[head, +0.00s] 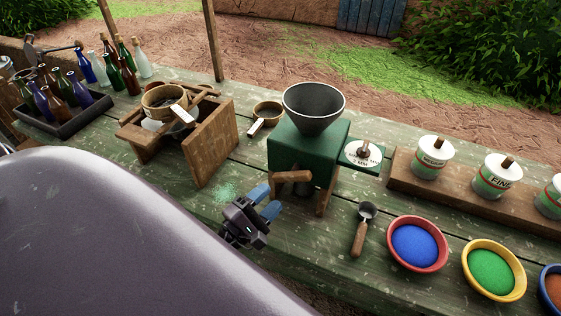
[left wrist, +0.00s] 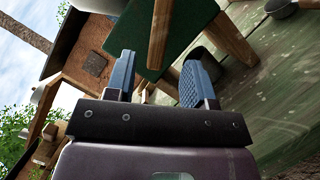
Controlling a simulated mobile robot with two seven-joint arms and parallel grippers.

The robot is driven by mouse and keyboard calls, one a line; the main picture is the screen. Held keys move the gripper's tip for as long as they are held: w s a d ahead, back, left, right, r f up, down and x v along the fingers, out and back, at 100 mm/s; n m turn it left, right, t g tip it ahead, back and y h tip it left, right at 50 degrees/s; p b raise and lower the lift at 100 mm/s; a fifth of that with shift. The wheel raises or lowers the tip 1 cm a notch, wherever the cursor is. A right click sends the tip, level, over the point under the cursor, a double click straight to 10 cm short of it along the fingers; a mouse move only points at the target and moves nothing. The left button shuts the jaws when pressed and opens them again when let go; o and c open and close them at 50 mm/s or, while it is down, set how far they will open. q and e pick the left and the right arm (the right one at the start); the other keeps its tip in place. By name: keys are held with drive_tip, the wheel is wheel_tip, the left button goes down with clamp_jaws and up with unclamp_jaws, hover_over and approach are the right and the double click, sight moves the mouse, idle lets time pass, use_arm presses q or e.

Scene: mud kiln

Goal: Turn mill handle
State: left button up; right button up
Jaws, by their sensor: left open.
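The mill is a green box (head: 300,145) on wooden legs with a dark funnel hopper (head: 314,105) on top. Its wooden handle (head: 292,177) sticks out at the front, low on the box. My left gripper (head: 265,201) is open, its blue fingers just below and left of the handle in the head view. In the left wrist view, the open fingers (left wrist: 158,80) point toward the green mill body (left wrist: 180,35), with a wooden bar (left wrist: 159,32) between and beyond them. I see nothing between the fingers. My right gripper is not in view.
A white dial plate (head: 362,154) sits right of the mill. A scoop (head: 363,228) and bowls of blue (head: 417,244) and green (head: 493,270) powder lie to the right. A wooden stand (head: 205,150) is on the left, with bottles (head: 65,97) beyond. Labelled tins (head: 434,158) stand on a wooden shelf.

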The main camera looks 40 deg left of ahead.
use_arm(q)
drive_tip(key=shift+v, duration=1.2)
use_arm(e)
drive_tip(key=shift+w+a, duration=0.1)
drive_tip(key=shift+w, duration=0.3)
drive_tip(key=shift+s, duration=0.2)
